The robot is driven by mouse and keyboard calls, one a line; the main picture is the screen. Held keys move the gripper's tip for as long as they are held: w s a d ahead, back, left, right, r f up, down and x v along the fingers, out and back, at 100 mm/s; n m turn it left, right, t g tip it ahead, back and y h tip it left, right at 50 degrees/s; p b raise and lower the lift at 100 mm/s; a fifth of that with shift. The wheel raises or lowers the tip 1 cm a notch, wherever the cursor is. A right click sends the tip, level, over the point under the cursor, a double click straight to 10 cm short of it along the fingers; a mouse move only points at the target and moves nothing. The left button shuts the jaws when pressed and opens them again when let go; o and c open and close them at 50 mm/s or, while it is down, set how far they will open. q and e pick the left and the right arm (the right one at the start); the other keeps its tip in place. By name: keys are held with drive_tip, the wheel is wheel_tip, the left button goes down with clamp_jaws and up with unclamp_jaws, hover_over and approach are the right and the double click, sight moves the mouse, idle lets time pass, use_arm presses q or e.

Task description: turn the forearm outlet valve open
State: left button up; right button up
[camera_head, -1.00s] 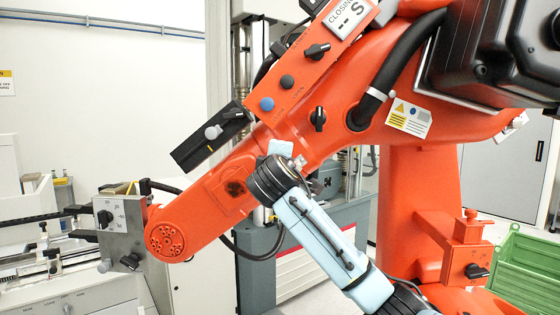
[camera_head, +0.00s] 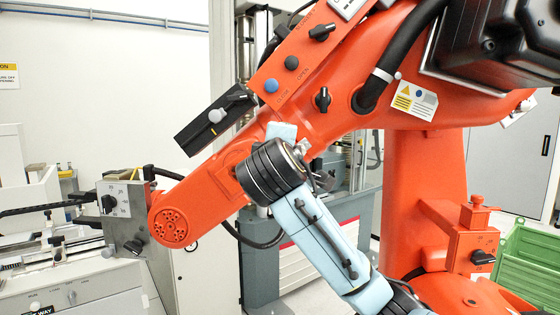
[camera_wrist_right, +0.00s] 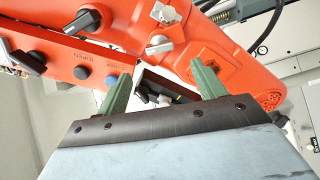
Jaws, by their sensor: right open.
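On the orange forearm (camera_head: 215,190), a small metal fitting (camera_head: 301,148) shows beside my right wrist. The right wrist view shows two pale fittings on the forearm, one upper (camera_wrist_right: 163,13) and one lower (camera_wrist_right: 159,45); I cannot tell which is the outlet valve, nor its setting. A black knob (camera_head: 322,99) also sits on the forearm. My right gripper (camera_wrist_right: 160,72) is open, its green fingers apart with nothing visibly held between them. The lower fitting appears just beyond the gap between the fingertips. In the head view my wrist hides the fingers. My left gripper is not in view.
A control panel with a blue button (camera_head: 271,86) and a black knob (camera_head: 322,31) lies along the upper arm. A black box with a grey knob (camera_head: 216,115) juts out left. A metal block (camera_head: 123,215) is at the forearm's end. A green crate (camera_head: 530,262) stands right.

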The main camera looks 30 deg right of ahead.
drive_tip(key=shift+v, duration=1.7)
